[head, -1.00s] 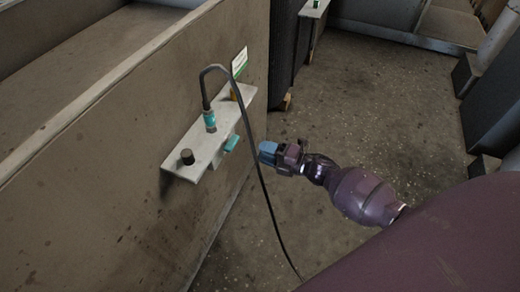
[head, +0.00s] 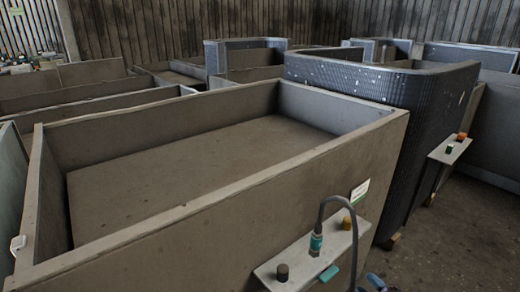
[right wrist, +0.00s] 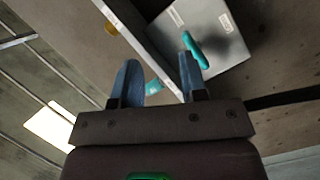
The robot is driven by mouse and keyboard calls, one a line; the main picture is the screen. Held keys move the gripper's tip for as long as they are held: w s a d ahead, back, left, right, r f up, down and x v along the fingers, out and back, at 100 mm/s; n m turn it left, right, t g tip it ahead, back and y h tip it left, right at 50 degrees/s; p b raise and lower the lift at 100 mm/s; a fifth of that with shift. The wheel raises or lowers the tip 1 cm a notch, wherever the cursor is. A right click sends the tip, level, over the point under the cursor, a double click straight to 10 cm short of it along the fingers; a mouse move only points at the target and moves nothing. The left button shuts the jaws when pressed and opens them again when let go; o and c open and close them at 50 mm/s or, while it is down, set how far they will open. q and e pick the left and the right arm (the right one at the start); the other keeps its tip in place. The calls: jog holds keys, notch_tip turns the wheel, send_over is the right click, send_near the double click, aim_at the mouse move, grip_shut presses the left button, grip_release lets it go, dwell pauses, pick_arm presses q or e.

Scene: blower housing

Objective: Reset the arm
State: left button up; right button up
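My right gripper (head: 376,283) shows only as a blue tip at the bottom edge of the head view, just right of the bracket on the box wall. In the right wrist view the right gripper (right wrist: 160,78) has its two blue fingers spread apart, with nothing held between them. Beyond them are a teal handle (right wrist: 195,48) on a grey housing and a smaller teal part (right wrist: 153,87). The right arm's links are out of the head view. My left gripper is not in view.
A large open grey box (head: 190,235) fills the foreground. A dark ribbed housing (head: 400,95) stands behind. Bare floor (head: 455,235) lies at right.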

pick_arm(q)
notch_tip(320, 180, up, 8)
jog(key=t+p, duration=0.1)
jog(key=p, duration=0.7)
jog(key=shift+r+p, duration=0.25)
jog(key=shift+p, duration=0.1)
pick_arm(e)
jog(key=s+r+m+g+h, duration=0.2)
jog(key=s+m, duration=0.5)
jog(key=s, duration=0.9)
jog(key=s+a+r+m+g+h, duration=0.1)
jog(key=s+m+g+h, duration=0.2)
jog(key=s+m, duration=0.4)
jog(key=s, duration=0.8)
jog(key=shift+s+r+m, duration=0.3)
jog(key=shift+s+r, duration=0.05)
jog(key=shift+r, duration=0.05)
jog(key=shift+a, duration=0.1)
